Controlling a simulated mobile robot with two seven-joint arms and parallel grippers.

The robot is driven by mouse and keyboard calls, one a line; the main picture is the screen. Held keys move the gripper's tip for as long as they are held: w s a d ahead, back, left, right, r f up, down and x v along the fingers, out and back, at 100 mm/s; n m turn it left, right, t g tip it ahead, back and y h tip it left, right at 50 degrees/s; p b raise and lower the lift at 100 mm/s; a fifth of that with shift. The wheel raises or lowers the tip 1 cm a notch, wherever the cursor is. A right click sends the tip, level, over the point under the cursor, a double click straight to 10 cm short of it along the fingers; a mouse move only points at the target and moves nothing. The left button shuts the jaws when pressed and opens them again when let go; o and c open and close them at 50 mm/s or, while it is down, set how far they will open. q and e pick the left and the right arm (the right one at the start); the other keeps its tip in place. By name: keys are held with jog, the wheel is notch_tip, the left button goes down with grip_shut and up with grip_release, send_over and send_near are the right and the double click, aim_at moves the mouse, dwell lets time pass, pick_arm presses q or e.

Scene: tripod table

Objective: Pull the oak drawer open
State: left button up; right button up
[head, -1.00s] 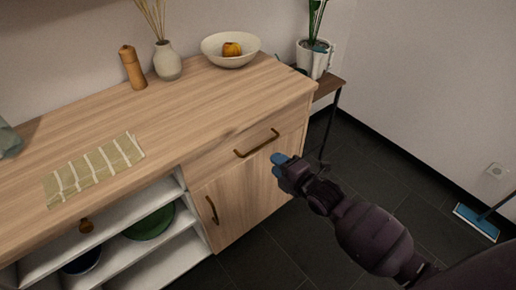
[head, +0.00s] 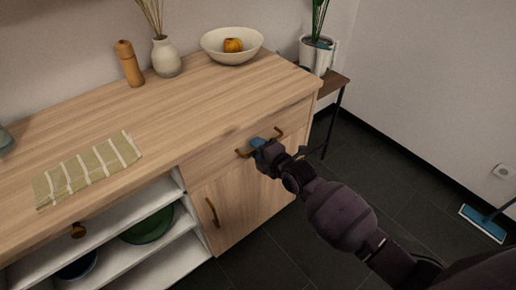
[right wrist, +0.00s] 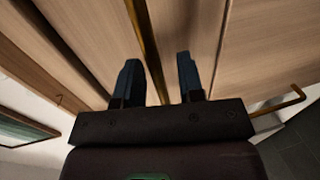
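The oak drawer (head: 220,150) is the top right front of the wooden sideboard, and it looks closed. Its brass bar handle (head: 278,133) runs across the front. My right gripper (head: 258,145) is at the handle and covers its middle in the head view. In the right wrist view the gripper (right wrist: 155,78) has its two blue fingers apart. The brass handle (right wrist: 147,45) runs between them, with a gap to each finger. My left gripper is not in view.
Below the drawer is a cupboard door with its own handle (head: 211,212). Open shelves with a green bowl (head: 148,226) are at left. On top are a striped cloth (head: 88,168), pepper mill (head: 129,63), vase (head: 166,57) and bowl (head: 232,46).

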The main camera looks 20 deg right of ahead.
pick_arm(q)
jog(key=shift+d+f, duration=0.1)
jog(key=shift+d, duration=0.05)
pick_arm(e)
grip_shut()
jog(key=shift+s, duration=0.1)
pick_arm(q)
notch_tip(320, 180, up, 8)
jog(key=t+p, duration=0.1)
jog(key=p, duration=0.9)
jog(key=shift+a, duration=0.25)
pick_arm(e)
jog(key=f+v, duration=0.3)
jog(key=v, duration=1.1)
jog(key=s+f+v, duration=0.1)
jog(key=f+v, duration=0.2)
jog(key=v, duration=1)
jog(key=shift+s+d+r, duration=0.2)
jog(key=shift+s+d, duration=0.1)
jog(key=shift+s, duration=0.15)
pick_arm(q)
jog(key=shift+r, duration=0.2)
pick_arm(e)
grip_release()
jog(key=shift+s, duration=0.1)
